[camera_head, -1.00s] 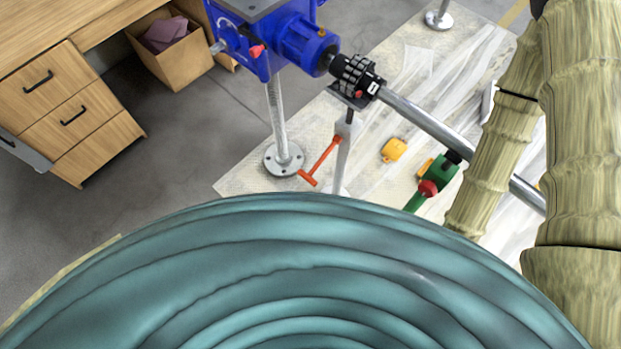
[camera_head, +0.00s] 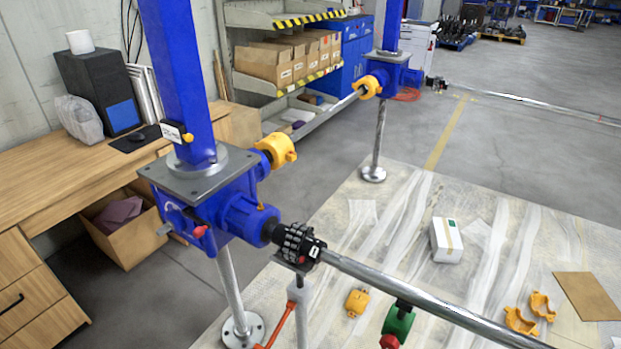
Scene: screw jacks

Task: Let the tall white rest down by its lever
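The tall white rest (camera_head: 302,300) stands upright at the bottom middle of the view. Its dark top plate (camera_head: 296,264) is directly under the black coupling (camera_head: 299,245); I cannot tell whether they touch. Its orange-red lever (camera_head: 280,325) slants down to the left from the post. The foot of the rest is cut off by the bottom edge. My gripper is not in view.
A blue screw jack (camera_head: 215,205) stands left of the rest, with a steel shaft (camera_head: 400,282) running right from the coupling. A wooden desk (camera_head: 60,190) stands left.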

